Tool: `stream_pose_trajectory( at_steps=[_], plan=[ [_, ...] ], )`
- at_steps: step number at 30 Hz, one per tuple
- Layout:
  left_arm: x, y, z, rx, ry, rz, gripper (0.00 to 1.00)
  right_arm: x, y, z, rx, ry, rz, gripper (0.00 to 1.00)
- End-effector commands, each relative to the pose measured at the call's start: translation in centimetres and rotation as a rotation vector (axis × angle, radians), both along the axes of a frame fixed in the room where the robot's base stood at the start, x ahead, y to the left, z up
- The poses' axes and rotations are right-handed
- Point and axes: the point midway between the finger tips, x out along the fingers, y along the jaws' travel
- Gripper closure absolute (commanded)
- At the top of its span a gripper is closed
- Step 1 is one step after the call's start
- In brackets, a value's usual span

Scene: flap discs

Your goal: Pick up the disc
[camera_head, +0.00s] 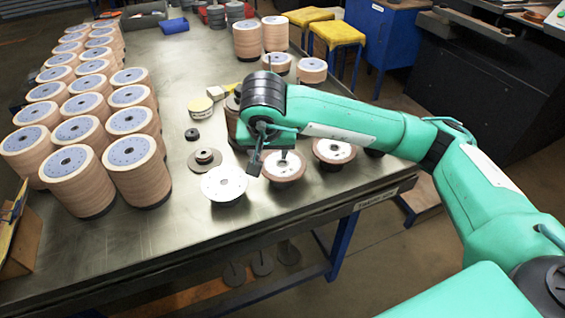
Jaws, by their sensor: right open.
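My right gripper (268,163) points down over the near part of the metal table. It is open, with its fingers close above the left side of a tan flap disc with a pale centre (284,172). I cannot tell whether they touch it. A similar flap disc (334,151) lies to its right, partly beside my arm. A flat white disc (224,184) lies just left of the gripper, and a grey flanged disc (205,160) lies behind that. My left gripper is not in view.
Tall stacks of tan discs (138,170) fill the left side of the metal table (150,255). More stacks (247,40) stand at the back. Small parts, including a yellow-labelled roll (200,106), lie mid-table. Yellow stools (338,35) stand beyond the right edge.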

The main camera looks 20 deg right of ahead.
Motion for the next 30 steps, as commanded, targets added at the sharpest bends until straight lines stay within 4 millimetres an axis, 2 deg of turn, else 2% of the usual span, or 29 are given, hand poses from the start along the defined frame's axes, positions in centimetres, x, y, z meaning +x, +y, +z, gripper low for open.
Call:
stream_pose_trajectory(
  at_steps=[3, 9, 17, 23, 30],
  plan=[
    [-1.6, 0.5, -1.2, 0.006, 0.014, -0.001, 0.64, 0.7, -0.1, -1.4, 0.000, 0.005, -0.002, 0.47],
    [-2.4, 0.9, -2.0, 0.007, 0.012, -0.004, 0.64, 1.6, -0.3, -3.5, 0.001, 0.002, 0.000, 0.47],
    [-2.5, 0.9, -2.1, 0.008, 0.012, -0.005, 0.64, 1.7, -0.4, -3.9, 0.000, 0.001, 0.001, 0.47],
    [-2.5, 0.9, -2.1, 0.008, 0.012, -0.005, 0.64, 1.7, -0.4, -3.9, 0.000, 0.001, 0.000, 0.82],
    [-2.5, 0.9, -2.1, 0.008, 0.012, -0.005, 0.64, 1.7, -0.4, -3.8, 0.000, 0.001, 0.000, 0.82]
  ],
)
